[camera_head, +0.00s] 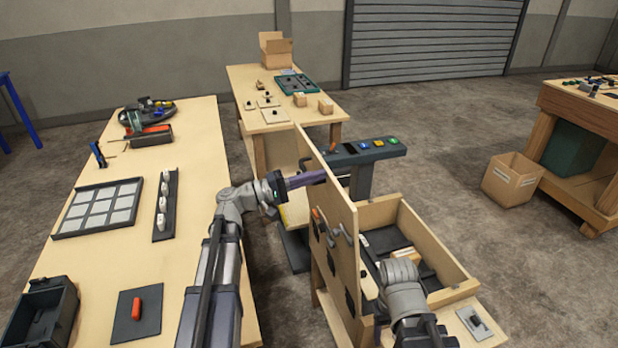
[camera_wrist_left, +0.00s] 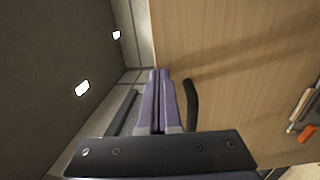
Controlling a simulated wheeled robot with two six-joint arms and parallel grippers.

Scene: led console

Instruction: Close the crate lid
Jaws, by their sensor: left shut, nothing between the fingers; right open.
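The wooden crate (camera_head: 432,242) stands at the lower middle of the head view with dark items inside. Its lid (camera_head: 318,190) stands upright along the crate's left side, so the crate is open. My left gripper (camera_head: 318,177) is shut and empty, its purple fingers pointing right at the lid's upper part. In the left wrist view the shut fingers (camera_wrist_left: 158,82) overlap the edge of the lid board (camera_wrist_left: 240,70); I cannot tell whether they touch it. My right gripper (camera_head: 392,266) is over the crate's near left part, with its fingers mostly hidden.
A long table (camera_head: 185,255) on the left holds a grid tray (camera_head: 97,208) and a black bin (camera_head: 38,315). A console with coloured buttons (camera_head: 378,143) stands behind the lid. Tools (camera_head: 321,222) hang on the lid's left face.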

